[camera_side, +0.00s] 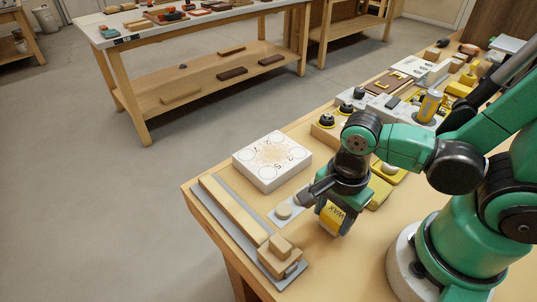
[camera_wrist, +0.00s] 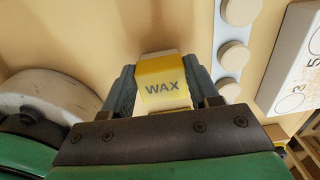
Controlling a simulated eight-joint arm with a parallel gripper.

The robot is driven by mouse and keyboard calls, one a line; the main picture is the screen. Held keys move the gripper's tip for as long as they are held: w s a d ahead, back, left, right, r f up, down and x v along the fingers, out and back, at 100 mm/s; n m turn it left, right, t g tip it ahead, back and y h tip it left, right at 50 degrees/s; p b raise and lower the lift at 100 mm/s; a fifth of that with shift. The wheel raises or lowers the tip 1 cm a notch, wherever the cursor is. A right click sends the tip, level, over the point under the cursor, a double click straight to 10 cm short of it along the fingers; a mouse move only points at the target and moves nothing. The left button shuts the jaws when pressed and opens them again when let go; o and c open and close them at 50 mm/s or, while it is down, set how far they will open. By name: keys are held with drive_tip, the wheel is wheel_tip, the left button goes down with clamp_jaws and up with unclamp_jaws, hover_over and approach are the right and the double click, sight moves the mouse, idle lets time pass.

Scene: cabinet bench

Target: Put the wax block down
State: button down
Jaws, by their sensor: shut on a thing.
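The wax block (camera_side: 332,219) is a small yellow-and-white block marked "WAX". It also shows in the wrist view (camera_wrist: 163,87), between the two fingers. My gripper (camera_side: 336,203) is shut on it from both sides and points down over the bench. In the wrist view the fingers of my gripper (camera_wrist: 160,66) flank the block, with its lettering facing the camera. The block is low over the bare wooden bench top (camera_side: 330,262); I cannot tell whether its underside touches it.
A grey strip with round pale discs (camera_side: 284,211) lies just left of the block. Beyond it is a white box with printed circles (camera_side: 271,160). A wooden fixture on a grey plate (camera_side: 281,255) lines the front-left edge. Yellow items sit behind my gripper. Bench nearer the camera is clear.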

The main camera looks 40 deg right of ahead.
sight(334, 216)
drive_tip(key=shift+c, duration=1.1)
unclamp_jaws()
drive_tip(key=shift+r, duration=0.15)
drive_tip(key=shift+r, duration=5.7)
drive_tip(key=w+d+n+t, duration=0.2)
drive_tip(key=w+n+t, duration=0.1)
drive_tip(key=n, duration=0.6)
drive_tip(key=w+d+n+t, duration=0.3)
drive_tip(key=w+n, duration=0.3)
drive_tip(key=n, duration=0.3)
drive_tip(key=shift+w+d+f+t, duration=0.15)
drive_tip(key=shift+d+t, duration=0.1)
drive_tip(key=shift+t, duration=0.25)
